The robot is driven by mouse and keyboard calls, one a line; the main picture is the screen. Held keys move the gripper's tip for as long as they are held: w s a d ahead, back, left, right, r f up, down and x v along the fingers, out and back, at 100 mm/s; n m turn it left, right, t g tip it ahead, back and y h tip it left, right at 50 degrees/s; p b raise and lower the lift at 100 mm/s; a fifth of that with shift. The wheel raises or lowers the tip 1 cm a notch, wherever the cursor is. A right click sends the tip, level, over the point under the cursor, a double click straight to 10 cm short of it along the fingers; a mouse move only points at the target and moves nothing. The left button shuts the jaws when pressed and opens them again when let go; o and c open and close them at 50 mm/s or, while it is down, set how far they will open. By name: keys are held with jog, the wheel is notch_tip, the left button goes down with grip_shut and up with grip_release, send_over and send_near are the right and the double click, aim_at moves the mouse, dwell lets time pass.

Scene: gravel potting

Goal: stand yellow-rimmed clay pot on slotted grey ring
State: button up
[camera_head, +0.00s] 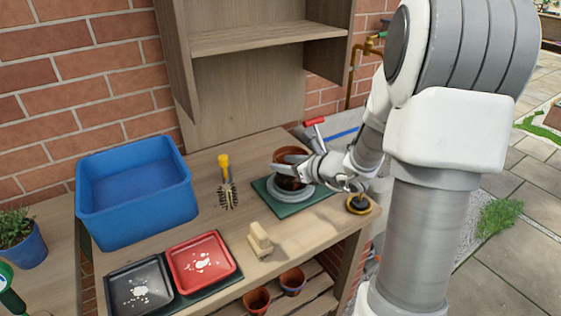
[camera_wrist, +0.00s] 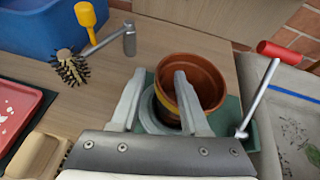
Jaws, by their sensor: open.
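The yellow-rimmed clay pot (camera_head: 290,183) is at the slotted grey ring (camera_head: 272,192), on a green mat. In the wrist view the pot (camera_wrist: 207,75) shows its open mouth and a bit of yellow band on its left side; it looks slightly tilted, but its seating on the ring is partly hidden. The ring (camera_wrist: 150,122) shows to the pot's lower left. My gripper (camera_head: 283,160) is open at the pot. In the wrist view one finger is left of the pot and the other overlaps its mouth; I cannot tell whether they touch it.
A red-handled tool (camera_wrist: 262,85) stands close right of the pot. Two clay pots (camera_head: 257,301) sit on the lower shelf.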

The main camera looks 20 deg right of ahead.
jog(key=p+v, duration=0.1)
jog(key=v, duration=0.8)
jog(key=shift+s+r+p, duration=0.15)
jog(key=shift+s+p, duration=0.2)
jog(key=shift+r, duration=0.1)
